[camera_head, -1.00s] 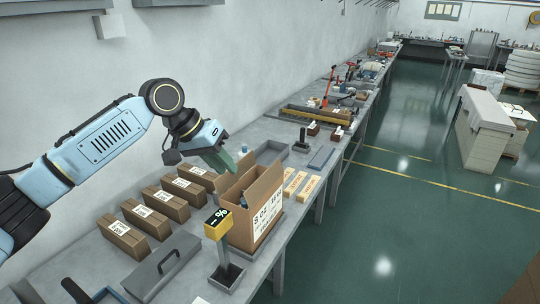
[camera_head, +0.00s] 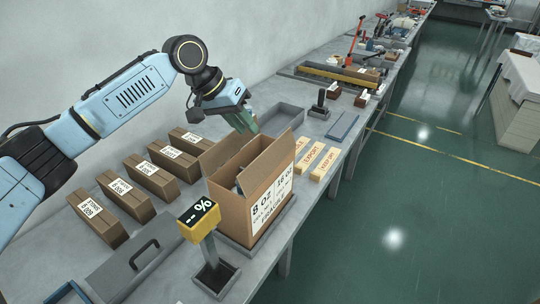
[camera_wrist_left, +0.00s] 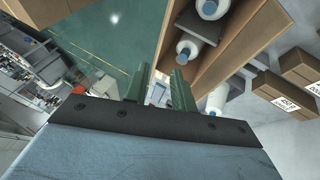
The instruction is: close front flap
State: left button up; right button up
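An open brown cardboard box (camera_head: 225,208) with a printed label stands on the table. Its flaps stand up around the opening. Inside, bottles are mostly hidden in the head view; the left wrist view shows white bottles with blue caps (camera_wrist_left: 187,46) between the box walls (camera_wrist_left: 246,34). My left gripper (camera_head: 247,122) is above the box's far side, with green fingers pointing down. In the left wrist view the fingers (camera_wrist_left: 158,88) are apart, with a gap between them, close to the box's edge. I cannot tell whether they touch it. My right gripper is not in view.
Several closed brown cartons (camera_head: 152,177) stand in a row left of the box. A yellow display (camera_head: 199,220) on a post stands at the box's near side. A grey tray (camera_head: 282,118) lies behind. Small labelled blocks (camera_head: 324,163) lie to the right, near the table edge.

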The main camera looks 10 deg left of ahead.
aim_at(269, 152)
pick_arm(q)
jog(key=x, duration=1.1)
jog(key=shift+d+f, duration=0.2)
jog(key=shift+f, duration=0.15)
grip_shut()
